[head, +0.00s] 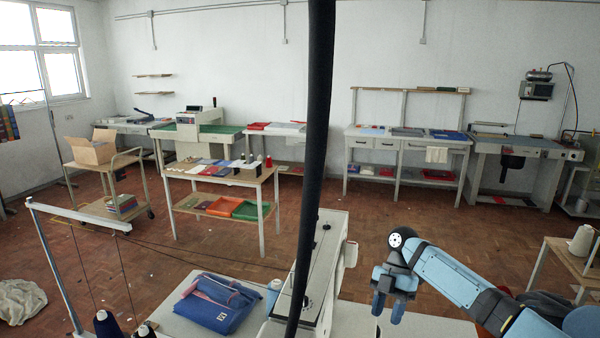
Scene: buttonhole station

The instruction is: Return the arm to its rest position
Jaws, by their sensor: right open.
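My right arm (450,275) comes in from the lower right. It reaches left over the pale work table (430,325). My right gripper (388,308) points down at its end, to the right of the white sewing machine (322,275). Its fingers are apart and nothing shows between them. My left gripper is not in view. A folded blue garment (215,302) with a pinkish strip lies on the table left of the machine.
A dark vertical pole (315,130) crosses the view close in front. Thread cones (107,324) stand at the lower left. A wooden side table (565,255) with a pale cone (581,240) is at the right. Open brown floor (410,215) lies beyond.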

